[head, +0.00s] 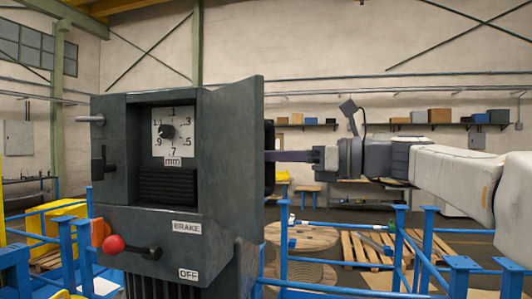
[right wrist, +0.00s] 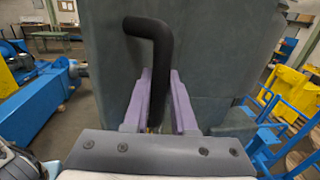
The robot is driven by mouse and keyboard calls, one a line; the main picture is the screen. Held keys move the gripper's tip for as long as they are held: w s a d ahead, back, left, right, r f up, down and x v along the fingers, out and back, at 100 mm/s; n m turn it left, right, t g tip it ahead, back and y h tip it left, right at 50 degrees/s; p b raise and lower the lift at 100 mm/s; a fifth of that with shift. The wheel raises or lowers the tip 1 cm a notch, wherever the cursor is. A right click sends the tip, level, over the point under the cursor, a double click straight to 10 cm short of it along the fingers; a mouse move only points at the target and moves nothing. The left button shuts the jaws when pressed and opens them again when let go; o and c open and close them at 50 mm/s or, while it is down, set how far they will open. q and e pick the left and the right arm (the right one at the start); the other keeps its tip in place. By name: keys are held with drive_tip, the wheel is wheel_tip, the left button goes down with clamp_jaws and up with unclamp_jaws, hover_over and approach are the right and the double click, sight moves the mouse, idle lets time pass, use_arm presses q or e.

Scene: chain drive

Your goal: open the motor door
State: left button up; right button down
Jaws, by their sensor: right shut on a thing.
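The dark grey motor housing (head: 110,185) stands left of centre in the head view. Its door (head: 232,150) is swung out at the right side of the opening, so the recess with a dial (head: 172,131) shows. My right gripper (head: 284,156) reaches in from the right to the door's outer face. In the right wrist view its purple fingers (right wrist: 160,95) are closed about the black bent door handle (right wrist: 150,50), whose lower end is hidden between them. My left gripper is in neither view.
A lever with a red knob (head: 113,243) sticks out below the opening, near the labels BRAKE and OFF. Blue railings (head: 340,228) stand around the housing. Pallets (head: 365,247) and a cable reel (head: 302,235) lie beyond, at the right.

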drive_tip(key=shift+w+f, duration=0.25)
drive_tip(key=shift+f, duration=0.15)
drive_tip(key=c, duration=0.7)
unclamp_jaws()
drive_tip(key=shift+w, duration=0.1)
drive_tip(key=shift+r, duration=0.2)
drive_tip(key=b+v, duration=0.4)
drive_tip(key=v, duration=0.6)
drive_tip(key=shift+s+d, duration=0.25)
